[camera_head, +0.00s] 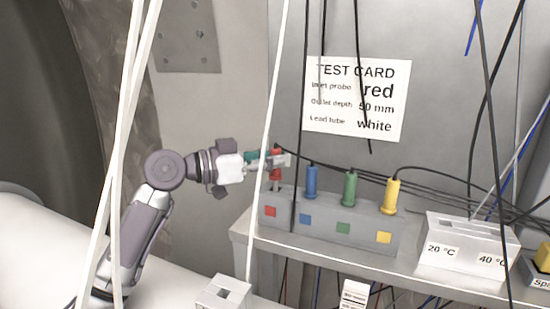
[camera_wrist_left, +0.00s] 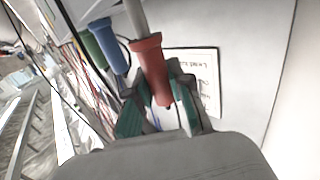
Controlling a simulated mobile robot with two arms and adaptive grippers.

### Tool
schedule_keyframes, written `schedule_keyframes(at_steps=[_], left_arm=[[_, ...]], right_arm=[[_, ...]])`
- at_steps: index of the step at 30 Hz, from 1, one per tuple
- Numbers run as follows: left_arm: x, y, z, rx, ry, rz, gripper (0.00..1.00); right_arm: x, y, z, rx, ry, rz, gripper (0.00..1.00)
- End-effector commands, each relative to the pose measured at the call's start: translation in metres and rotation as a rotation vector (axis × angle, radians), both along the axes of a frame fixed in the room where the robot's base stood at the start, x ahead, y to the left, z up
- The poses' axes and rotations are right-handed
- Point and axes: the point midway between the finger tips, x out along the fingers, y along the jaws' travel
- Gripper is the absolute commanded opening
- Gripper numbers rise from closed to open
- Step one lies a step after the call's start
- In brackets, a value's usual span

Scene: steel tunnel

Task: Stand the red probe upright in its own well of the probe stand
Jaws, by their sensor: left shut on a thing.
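My left gripper (camera_head: 278,160) is shut on the red probe (camera_head: 275,151), above the red-marked left end of the grey probe stand (camera_head: 333,230). The probe is roughly upright, with its metal shaft pointing down toward the stand's top. I cannot tell whether the tip is inside the well. The left wrist view shows the red handle (camera_wrist_left: 154,75) between the green-padded fingers (camera_wrist_left: 160,112). My right gripper is not in view.
A white block labelled 20 °C and 40 °C (camera_head: 466,250) stands right of the stand on the steel shelf (camera_head: 415,274). Dark cables run behind the probes, and pale tubes hang in front. A test card (camera_head: 357,98) is on the wall.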

Motion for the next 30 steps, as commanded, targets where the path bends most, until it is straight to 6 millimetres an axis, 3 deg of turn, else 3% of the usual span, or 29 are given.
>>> schedule_keyframes(at_steps=[30], left_arm=[[0.000, -0.001, -0.028, 0.000, 0.002, -0.001, 0.00]], right_arm=[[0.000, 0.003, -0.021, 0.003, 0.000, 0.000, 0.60]])
